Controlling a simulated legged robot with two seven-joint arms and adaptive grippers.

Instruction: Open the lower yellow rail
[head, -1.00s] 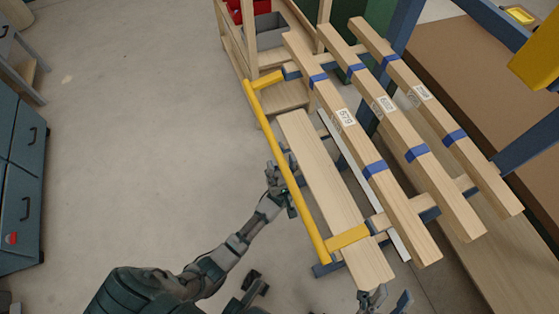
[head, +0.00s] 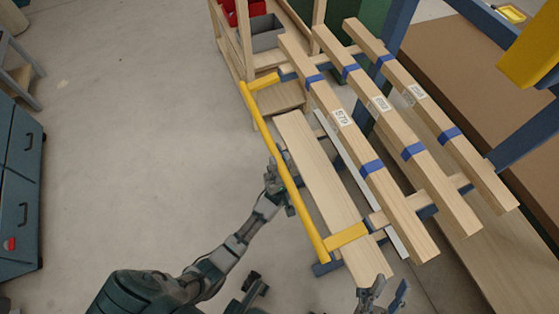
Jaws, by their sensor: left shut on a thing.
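The lower yellow rail (head: 272,145) is a long bar with short yellow arms at both ends, running along the left side of the wooden frame. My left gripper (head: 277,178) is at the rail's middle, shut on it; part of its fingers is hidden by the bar. My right gripper (head: 385,293) is at the bottom edge, near the lower end of a wide plank, its two fingers apart and nothing seen between them.
Several wooden beams with blue bands (head: 372,120) lie right of the rail, above the wide plank (head: 322,185). A wooden rack with bins (head: 265,35) stands behind. Blue drawers (head: 20,190) are far left. The floor between is clear.

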